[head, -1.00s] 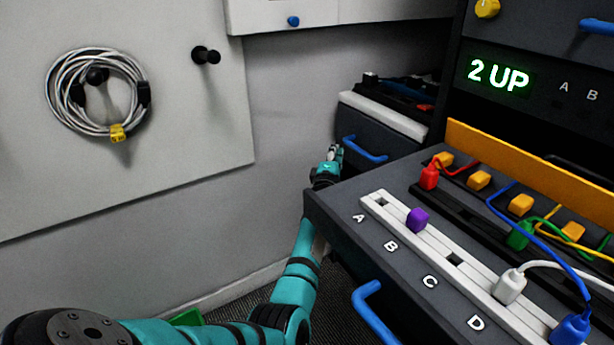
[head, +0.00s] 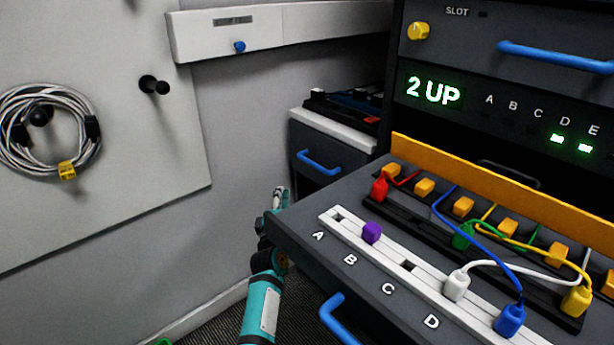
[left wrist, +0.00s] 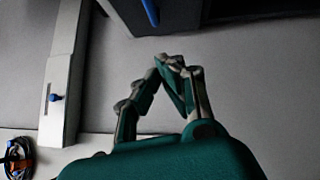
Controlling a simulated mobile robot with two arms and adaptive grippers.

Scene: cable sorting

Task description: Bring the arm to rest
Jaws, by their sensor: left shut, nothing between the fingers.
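My left gripper (head: 281,194) shows small in the head view, just left of the open drawer's far left corner. In the left wrist view its fingers (left wrist: 172,62) meet at the tips, shut with nothing between them. My left arm comes up from the bottom of the head view, beside the drawer (head: 290,238). The gripper looks apart from the wall. My right gripper is in neither view.
The drawer carries a white strip (head: 335,222) with a purple plug (head: 372,232), a white plug (head: 456,285) and a blue plug (head: 509,321). A display (head: 433,92) reads "2 UP". A coiled cable (head: 67,170) hangs on the wall board, beside an empty peg (head: 154,85).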

